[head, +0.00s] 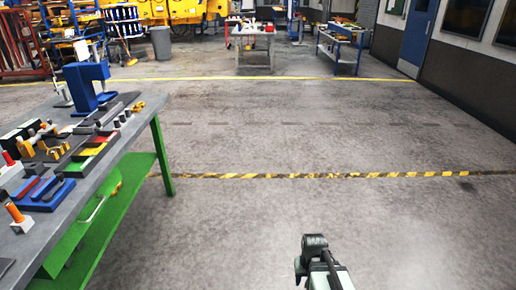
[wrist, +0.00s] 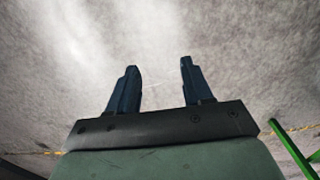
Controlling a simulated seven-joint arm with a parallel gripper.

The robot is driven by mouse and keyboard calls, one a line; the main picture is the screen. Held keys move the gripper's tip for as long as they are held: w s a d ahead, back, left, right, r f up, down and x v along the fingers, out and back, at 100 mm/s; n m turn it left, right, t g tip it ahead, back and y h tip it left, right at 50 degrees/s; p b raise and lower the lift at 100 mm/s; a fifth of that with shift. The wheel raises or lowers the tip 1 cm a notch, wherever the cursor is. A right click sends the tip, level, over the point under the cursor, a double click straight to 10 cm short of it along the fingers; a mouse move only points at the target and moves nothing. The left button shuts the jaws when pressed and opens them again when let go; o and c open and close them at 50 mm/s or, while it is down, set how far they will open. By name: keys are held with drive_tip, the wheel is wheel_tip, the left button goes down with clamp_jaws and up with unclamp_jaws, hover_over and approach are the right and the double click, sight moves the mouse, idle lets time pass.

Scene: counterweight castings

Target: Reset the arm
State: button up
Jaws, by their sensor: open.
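My gripper (wrist: 158,82) shows in the wrist view with its two dark fingers apart and nothing between them. It hangs over bare concrete floor. In the head view part of my arm (head: 318,262) shows at the bottom, right of centre, over the floor and well clear of the workbench. The fingers cannot be made out in the head view.
A green-legged workbench (head: 140,118) with many castings and tools stands at the left. A blue press-like block (head: 88,85) stands on it. Its green frame also shows in the wrist view (wrist: 292,150). Open floor (head: 300,130) with a yellow-black stripe (head: 330,175) fills the middle.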

drive_tip(key=s+f+g, duration=0.3)
drive_tip(key=s+f, duration=0.7)
drive_tip(key=s, duration=0.4)
drive_tip(key=s+f+g, duration=0.3)
drive_tip(key=s+f, duration=0.7)
drive_tip(key=s, duration=0.5)
drive_tip(key=shift+s+f+g, duration=0.15)
drive_tip(key=shift+s+g, duration=0.1)
drive_tip(key=shift+g, duration=0.15)
